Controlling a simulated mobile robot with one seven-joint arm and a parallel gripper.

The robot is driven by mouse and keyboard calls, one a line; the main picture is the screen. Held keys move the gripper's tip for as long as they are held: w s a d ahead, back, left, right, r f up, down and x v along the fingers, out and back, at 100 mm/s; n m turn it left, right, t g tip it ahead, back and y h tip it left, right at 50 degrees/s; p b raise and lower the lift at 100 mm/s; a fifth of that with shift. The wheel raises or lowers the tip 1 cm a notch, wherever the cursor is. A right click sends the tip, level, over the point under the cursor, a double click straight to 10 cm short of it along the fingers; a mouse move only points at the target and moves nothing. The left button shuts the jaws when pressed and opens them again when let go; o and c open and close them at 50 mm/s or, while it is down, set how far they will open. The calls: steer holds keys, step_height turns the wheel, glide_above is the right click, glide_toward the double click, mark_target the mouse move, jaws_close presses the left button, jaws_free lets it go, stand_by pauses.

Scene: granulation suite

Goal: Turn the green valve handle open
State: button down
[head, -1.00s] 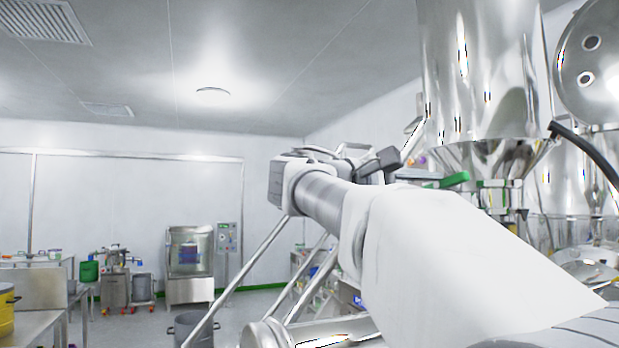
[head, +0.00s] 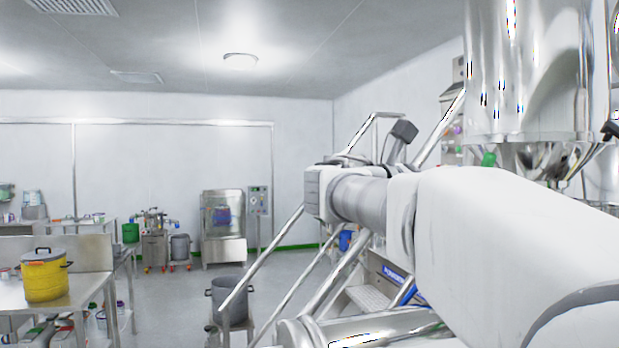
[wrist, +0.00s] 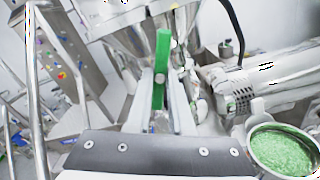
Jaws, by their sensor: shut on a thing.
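The green valve handle (wrist: 162,60) stands lengthwise between my gripper's fingers in the wrist view, below a steel hopper cone (wrist: 130,25). My gripper (wrist: 161,98) is shut on the handle, with one finger along each side. In the head view only a short green end of the handle (head: 489,159) shows above my white arm, under the large steel hopper (head: 530,80). My gripper's fingers and the rest of the valve are hidden there behind my arm.
In the wrist view a steel bowl of green granules (wrist: 284,150) is at lower right, below a metal motor-like cylinder (wrist: 265,82). Steel rails (head: 275,262) and steps (head: 375,290) stand near my arm. A yellow pot (head: 45,275) sits on a table at left. Open floor lies beyond.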

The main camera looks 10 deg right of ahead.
steer(key=n, duration=0.4)
steer(key=shift+n, duration=0.3)
stand_by(0.3)
steer(key=c, duration=0.8)
jaws_free()
steer(key=s+a+b, duration=0.1)
steer(key=a+b, duration=0.1)
steer(key=a, duration=1.5)
steer(key=shift+s+a, duration=0.15)
steer(key=shift+a, duration=0.05)
steer(key=shift+s, duration=0.1)
